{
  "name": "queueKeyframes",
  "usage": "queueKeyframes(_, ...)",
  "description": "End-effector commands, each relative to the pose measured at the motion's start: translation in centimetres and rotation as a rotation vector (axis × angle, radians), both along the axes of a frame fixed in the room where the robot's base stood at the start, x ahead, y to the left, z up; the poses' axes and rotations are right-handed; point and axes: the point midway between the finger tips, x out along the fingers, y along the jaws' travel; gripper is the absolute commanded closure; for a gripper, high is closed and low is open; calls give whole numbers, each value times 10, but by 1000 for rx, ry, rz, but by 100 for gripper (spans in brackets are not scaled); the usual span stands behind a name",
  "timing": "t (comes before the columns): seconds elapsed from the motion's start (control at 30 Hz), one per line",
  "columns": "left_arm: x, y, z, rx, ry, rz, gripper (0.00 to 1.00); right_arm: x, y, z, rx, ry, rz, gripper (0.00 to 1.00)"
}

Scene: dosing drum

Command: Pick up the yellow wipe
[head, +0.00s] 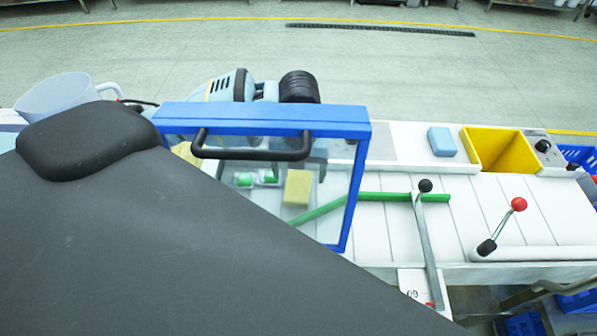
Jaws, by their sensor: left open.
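The yellow wipe (297,188) looks like a small yellow block. It shows through the clear pane of a blue-framed door (262,112) with a black bar handle (205,143). A large dark grey part of my own left arm fills the lower left and hides much of the area there. My left gripper is open, with nothing seen in it; its fingertips cannot be made out clearly. No contact between it and the wipe shows. My right gripper is not in view.
A green rod (390,196) lies across the white surface. A black-knobbed lever (424,225) and a red-knobbed lever (508,222) stand at the right. A light blue block (442,141) is beside a yellow bin (497,150). A blue motor (230,85) is behind the door.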

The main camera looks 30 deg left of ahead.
Motion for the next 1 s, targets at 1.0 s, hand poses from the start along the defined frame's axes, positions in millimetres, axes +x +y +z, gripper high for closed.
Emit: queueKeyframes(1.0,-2,2,-50,0,-4,1,53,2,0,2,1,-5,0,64)
